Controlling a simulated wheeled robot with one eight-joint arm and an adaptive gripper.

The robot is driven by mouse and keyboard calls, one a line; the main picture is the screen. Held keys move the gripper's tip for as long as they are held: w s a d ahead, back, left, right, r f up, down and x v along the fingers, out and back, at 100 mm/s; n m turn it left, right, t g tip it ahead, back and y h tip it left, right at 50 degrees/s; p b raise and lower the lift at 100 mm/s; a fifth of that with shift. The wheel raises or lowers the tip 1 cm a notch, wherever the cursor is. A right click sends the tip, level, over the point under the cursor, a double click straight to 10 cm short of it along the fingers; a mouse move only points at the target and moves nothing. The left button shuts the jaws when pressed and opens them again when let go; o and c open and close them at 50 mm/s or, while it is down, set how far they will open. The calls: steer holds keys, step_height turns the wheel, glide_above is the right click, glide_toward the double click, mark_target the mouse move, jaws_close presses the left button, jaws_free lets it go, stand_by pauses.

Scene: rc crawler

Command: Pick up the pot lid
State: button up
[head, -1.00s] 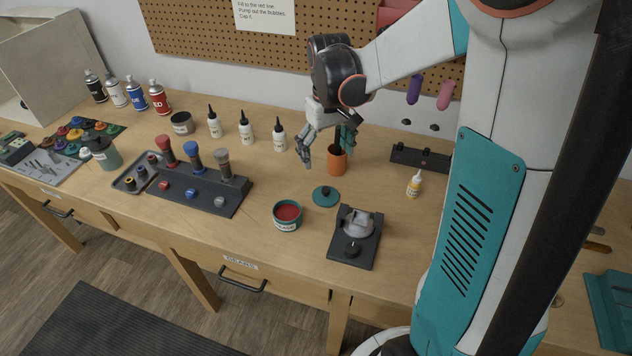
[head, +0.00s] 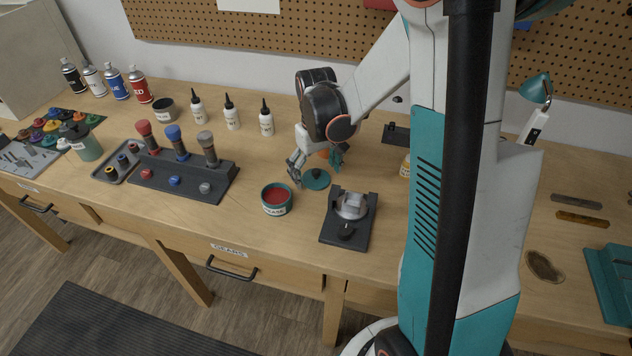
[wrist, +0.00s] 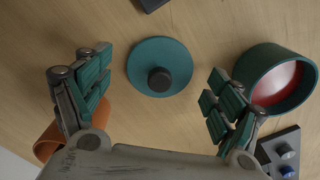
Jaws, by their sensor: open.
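The pot lid (head: 316,179) is a flat teal disc with a dark round knob. It lies on the wooden bench behind and to the right of the grease pot (head: 276,199), which is teal with red inside. In the wrist view the lid (wrist: 160,66) shows whole, between and beyond my fingertips. My gripper (head: 316,170) is open and empty just above and behind the lid; its fingers (wrist: 155,92) are spread wide to either side of the knob. The grease pot (wrist: 275,82) sits beyond the right finger in the wrist view.
An orange cup (wrist: 48,142) stands close behind my gripper, partly hidden. A dark fixture with a grey part (head: 349,217) stands right of the grease pot. A socketed block (head: 185,180) is at left. White bottles (head: 232,113) stand behind.

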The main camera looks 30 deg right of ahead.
steer(key=shift+f, duration=0.3)
steer(key=shift+r, duration=0.1)
steer(key=shift+c, duration=0.2)
steer(key=c, duration=0.9)
steer(key=shift+c, duration=0.2)
steer(key=shift+r, duration=0.1)
